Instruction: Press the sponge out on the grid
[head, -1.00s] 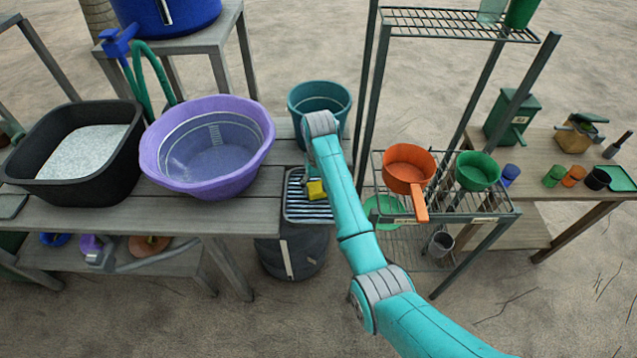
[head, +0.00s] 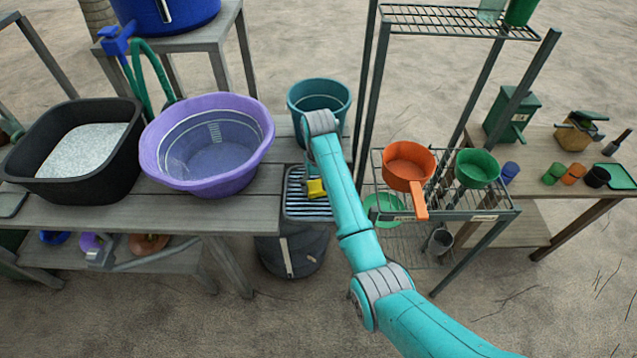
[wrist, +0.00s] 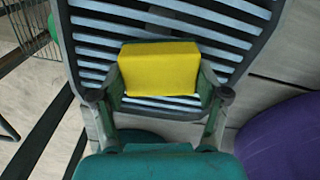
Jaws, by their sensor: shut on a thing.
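The yellow sponge (wrist: 158,70) with a green back edge is between the two fingers of my gripper (wrist: 158,92) in the wrist view. My gripper is shut on it. The grid (wrist: 205,20), a dark frame with pale slats, lies behind the sponge in that view; whether the sponge touches it I cannot tell. In the head view the sponge (head: 316,189) shows as a small yellow patch over the right part of the grid (head: 296,208). My arm hides most of the gripper there.
A purple basin (head: 160,160) stands left of the grid and a black tub (head: 70,182) further left. A teal bucket (head: 300,95) stands behind. A wire shelf (head: 460,208) with an orange pan (head: 408,170) and a green bowl (head: 478,170) is close on the right.

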